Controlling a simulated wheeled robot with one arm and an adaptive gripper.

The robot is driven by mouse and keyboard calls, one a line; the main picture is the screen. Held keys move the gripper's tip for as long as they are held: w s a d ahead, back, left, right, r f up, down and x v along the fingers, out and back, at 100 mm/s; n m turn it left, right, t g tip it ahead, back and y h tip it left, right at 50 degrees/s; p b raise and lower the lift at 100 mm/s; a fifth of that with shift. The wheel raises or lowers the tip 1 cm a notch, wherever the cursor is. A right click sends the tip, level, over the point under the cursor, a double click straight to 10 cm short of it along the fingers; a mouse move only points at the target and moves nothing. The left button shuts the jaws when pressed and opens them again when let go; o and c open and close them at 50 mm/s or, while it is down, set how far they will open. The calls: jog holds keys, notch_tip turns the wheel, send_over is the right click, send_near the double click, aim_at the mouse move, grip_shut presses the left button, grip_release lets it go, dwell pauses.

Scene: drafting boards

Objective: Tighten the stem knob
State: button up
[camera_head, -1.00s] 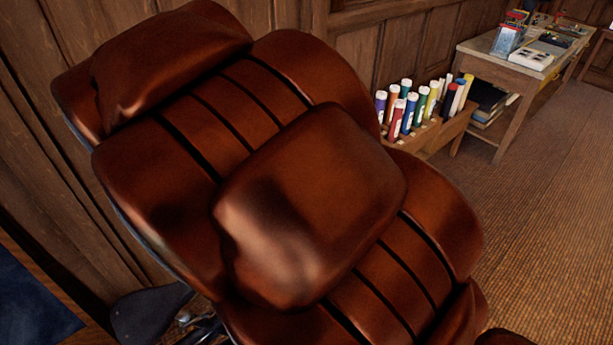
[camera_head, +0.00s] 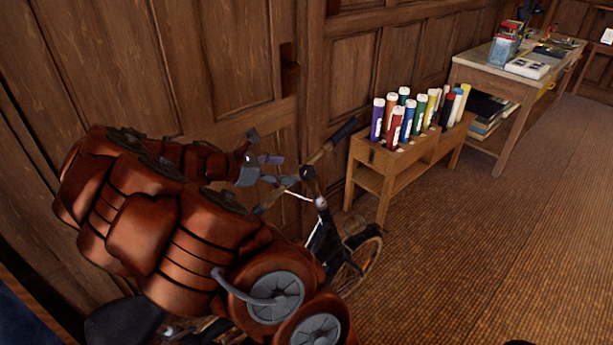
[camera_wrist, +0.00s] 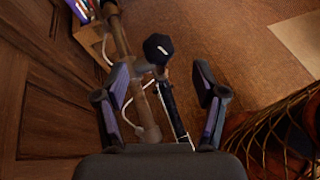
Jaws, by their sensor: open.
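A bicycle (camera_head: 322,240) stands by the panelled wall, its handlebar (camera_head: 335,142) slanting up to the right. The stem knob (camera_wrist: 158,48) is dark and faceted with a short white mark on top; it also shows in the head view (camera_head: 307,173). My gripper (camera_wrist: 162,70) is open and empty, one finger on each side of the stem area. In the wrist view the knob appears just beyond the fingertips, between their lines, with no visible contact. In the head view my gripper (camera_head: 277,170) is left of the knob, close to it.
A wooden rack (camera_head: 405,155) with several coloured tubes stands behind the bicycle along the wall. A work table (camera_head: 482,66) with items is farther back. A white cable (camera_wrist: 125,108) runs beside the handlebar tube. The woven floor (camera_head: 480,250) at right is clear.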

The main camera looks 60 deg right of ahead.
aim_at(305, 171)
jog(key=shift+p+x, duration=0.8)
jog(key=shift+x, duration=3.15)
jog(key=shift+w, duration=0.1)
jog(key=shift+c, duration=0.2)
jog(key=c, duration=1.1)
